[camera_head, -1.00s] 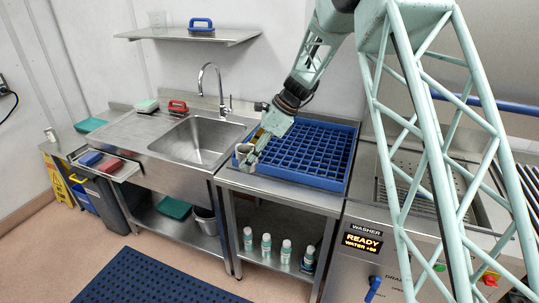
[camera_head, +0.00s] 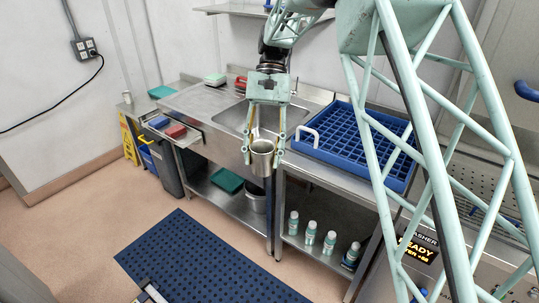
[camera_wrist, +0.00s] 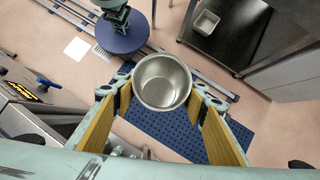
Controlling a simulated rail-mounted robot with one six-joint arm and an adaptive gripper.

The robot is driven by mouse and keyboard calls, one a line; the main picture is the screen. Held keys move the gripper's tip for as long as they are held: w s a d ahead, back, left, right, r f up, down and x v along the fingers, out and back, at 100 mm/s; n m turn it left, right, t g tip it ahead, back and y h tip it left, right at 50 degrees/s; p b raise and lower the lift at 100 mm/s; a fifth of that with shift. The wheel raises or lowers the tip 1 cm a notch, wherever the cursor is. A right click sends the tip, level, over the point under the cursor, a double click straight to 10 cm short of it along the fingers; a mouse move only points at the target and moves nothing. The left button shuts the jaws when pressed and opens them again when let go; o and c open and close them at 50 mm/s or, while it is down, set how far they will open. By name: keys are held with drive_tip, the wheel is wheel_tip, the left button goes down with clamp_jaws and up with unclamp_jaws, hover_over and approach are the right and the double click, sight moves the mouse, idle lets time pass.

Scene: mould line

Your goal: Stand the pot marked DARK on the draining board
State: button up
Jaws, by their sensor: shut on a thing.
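A small open-topped metal pot (camera_head: 262,163) hangs upright in front of the sink, clear of the counter. My gripper (camera_head: 263,152) is shut on its sides, one finger on each. In the wrist view I look down into the pot (camera_wrist: 162,84), which appears empty, with my gripper (camera_wrist: 160,95) around it. No DARK marking can be read on it. The steel draining board (camera_head: 182,98) lies left of the sink, behind and to the left of my gripper, with its middle bare.
The sink (camera_head: 233,116) is partly hidden by my gripper. A green-and-white pad (camera_head: 215,79) and a red-handled brush (camera_head: 241,82) lie at the back. A blue rack (camera_head: 365,150) stands right. A side shelf holds blue and red blocks (camera_head: 175,131).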

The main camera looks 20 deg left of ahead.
drive_tip(key=s+d+r+n+t+h, duration=0.1)
drive_tip(key=s+r+n+h, duration=0.2)
drive_tip(key=s+r+n, duration=0.1)
drive_tip(key=shift+d+r+n+b, duration=0.3)
drive_tip(key=shift+r+n, duration=0.15)
drive_tip(key=shift+n, duration=0.45)
drive_tip(key=shift+a, duration=0.25)
